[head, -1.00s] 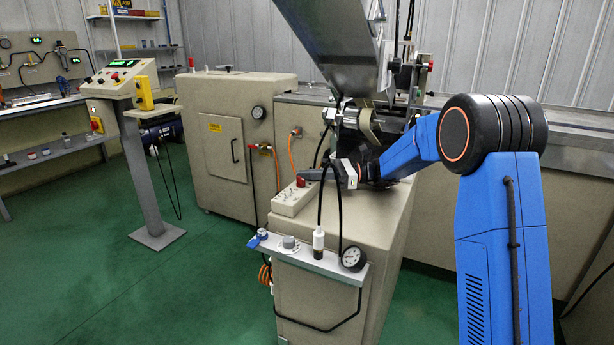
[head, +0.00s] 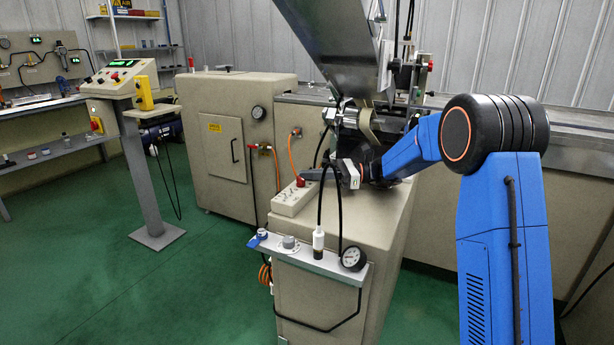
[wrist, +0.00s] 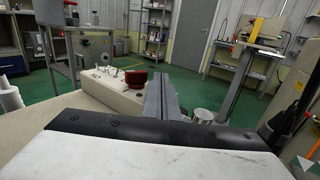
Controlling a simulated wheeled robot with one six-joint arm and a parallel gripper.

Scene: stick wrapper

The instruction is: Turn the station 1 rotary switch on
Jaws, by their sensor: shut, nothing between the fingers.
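A beige control box (head: 296,198) with small controls sits on the left edge of the beige machine cabinet. A red rotary knob (head: 300,182) stands at the box's far end, and it also shows in the wrist view (wrist: 136,78). My gripper (head: 311,174) is shut and empty, with its fingertips close beside the red knob. In the wrist view my shut fingers (wrist: 161,92) lie just right of the knob and partly overlap its edge. I cannot tell whether they touch it. The knob's setting is too small to read.
A pressure gauge (head: 353,257), a grey knob (head: 289,242) and a black hose sit on the cabinet's front ledge. In the wrist view a metal cup (wrist: 203,116) is right of the fingers.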

